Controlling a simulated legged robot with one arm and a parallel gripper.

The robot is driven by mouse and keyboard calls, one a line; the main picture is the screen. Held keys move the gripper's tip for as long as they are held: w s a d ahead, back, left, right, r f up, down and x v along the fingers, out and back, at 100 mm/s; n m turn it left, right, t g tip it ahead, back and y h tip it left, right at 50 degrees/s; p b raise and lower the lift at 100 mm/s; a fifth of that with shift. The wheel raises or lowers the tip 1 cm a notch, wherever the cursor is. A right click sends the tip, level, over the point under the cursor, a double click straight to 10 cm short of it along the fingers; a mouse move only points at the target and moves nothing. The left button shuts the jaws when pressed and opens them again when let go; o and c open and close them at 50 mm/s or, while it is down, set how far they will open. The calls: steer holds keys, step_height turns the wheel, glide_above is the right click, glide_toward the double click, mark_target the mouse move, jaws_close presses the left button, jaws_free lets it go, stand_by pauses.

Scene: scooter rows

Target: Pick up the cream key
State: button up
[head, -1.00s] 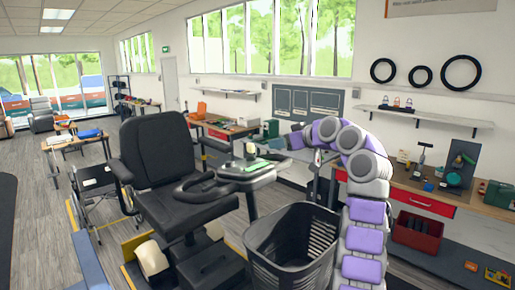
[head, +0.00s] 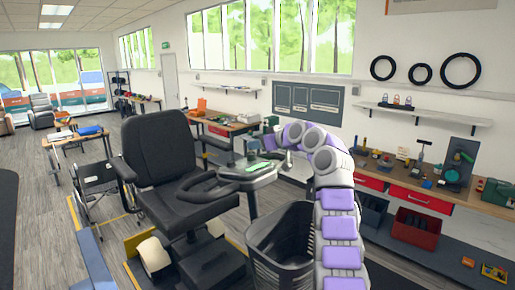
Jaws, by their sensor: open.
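The scooter's control console (head: 232,182) stands in the middle of the view, with a green panel (head: 258,168) on its top. I cannot clearly make out the cream key; something small stands at the console's far edge, too small to tell. My purple and grey arm reaches up from the lower right and bends left. My gripper (head: 268,146) is at its end, just above and beyond the console's right side. It is open, small in the view and partly blended with the bench behind.
A black seat (head: 160,150) with armrests is left of the console. A black basket (head: 283,245) stands in front, beside my arm. A workbench (head: 425,185) with tools and red drawers runs along the right wall. A wheelchair (head: 95,190) is at the left.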

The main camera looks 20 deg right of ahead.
mark_target(251, 155)
steer(key=a, duration=0.2)
steer(key=shift+w+a+f, duration=0.1)
steer(key=shift+w+a, duration=0.2)
steer(key=shift+w, duration=0.05)
steer(key=shift+c, duration=0.4)
steer(key=shift+a, duration=0.2)
steer(key=shift+c, duration=1.5)
steer(key=shift+s+d, duration=0.15)
steer(key=shift+d, duration=1.1)
steer(key=c, duration=0.5)
steer(key=shift+o, duration=0.2)
steer(key=shift+a, duration=0.4)
steer(key=shift+a+r, duration=0.15)
steer(key=shift+r, duration=0.05)
steer(key=shift+d+r+p, duration=0.35)
steer(key=shift+r+p, duration=0.2)
steer(key=shift+r, duration=0.35)
step_height(251, 155, up, 8)
steer(key=p, duration=0.7)
steer(key=shift+a, duration=0.15)
